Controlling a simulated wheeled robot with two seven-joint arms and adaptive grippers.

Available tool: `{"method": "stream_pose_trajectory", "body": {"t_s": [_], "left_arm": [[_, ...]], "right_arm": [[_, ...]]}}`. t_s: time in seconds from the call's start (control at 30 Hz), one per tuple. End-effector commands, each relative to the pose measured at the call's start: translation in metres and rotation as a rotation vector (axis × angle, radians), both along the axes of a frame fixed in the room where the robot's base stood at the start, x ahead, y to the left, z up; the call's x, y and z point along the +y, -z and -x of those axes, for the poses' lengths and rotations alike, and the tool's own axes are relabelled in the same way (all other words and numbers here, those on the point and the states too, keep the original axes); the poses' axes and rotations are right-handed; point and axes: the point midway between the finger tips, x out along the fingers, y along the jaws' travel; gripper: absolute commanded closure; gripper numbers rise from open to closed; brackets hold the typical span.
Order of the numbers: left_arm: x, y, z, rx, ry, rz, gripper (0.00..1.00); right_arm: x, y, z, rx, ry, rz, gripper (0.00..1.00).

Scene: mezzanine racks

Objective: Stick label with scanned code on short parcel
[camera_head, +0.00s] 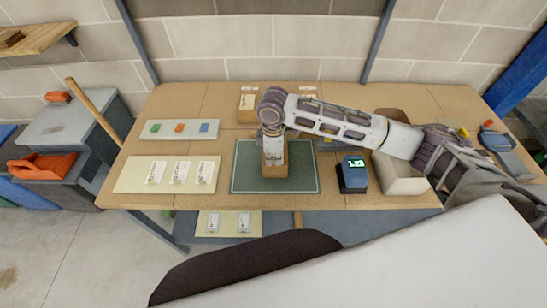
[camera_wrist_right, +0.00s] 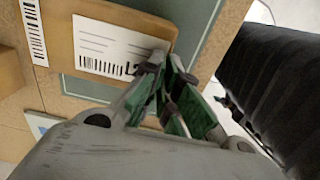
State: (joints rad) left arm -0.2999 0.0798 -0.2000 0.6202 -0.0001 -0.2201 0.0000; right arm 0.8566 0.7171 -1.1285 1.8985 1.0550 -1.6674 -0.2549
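A brown cardboard parcel (camera_head: 274,188) stands on the dark green mat (camera_head: 305,182) in the middle of the table. My right gripper (camera_head: 272,150) is directly above it and hides part of its top. In the right wrist view, a white label (camera_wrist_right: 105,48) with a barcode and printed lines lies over the parcel's face (camera_wrist_right: 130,9). My right fingertips (camera_wrist_right: 165,68) are together at the label's lower right corner; I cannot tell whether they pinch it. A cream board (camera_head: 130,180) at the left holds three barcode labels (camera_head: 180,172). My left gripper is not in view.
A blue scanner-like device (camera_head: 352,178) with a lit green display stands right of the mat, beside a pale box (camera_head: 398,178). Another parcel (camera_head: 247,115) stands at the back. Two labels lie on a lower board (camera_head: 228,230).

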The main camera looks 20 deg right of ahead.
Motion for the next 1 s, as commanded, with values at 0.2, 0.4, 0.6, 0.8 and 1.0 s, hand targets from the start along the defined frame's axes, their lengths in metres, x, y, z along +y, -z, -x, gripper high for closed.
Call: {"method": "stream_pose_trajectory", "body": {"t_s": [0.2,0.4,0.6,0.8,1.0], "left_arm": [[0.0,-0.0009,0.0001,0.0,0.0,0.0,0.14],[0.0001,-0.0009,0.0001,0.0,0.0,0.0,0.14],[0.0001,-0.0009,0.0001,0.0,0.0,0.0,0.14],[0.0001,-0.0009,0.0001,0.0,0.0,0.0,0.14],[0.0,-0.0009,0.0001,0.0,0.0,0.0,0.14]], "right_arm": [[-0.0001,0.0021,0.0016,0.005,-0.001,0.002,1.0],[-0.0001,0.0023,0.0016,0.005,-0.001,0.002,1.0],[-0.0001,0.0023,0.0016,0.005,-0.001,0.002,1.0],[-0.0001,0.0023,0.0016,0.005,-0.001,0.002,0.94],[-0.0002,0.0014,0.0009,0.002,0.0,0.001,0.7]]}}
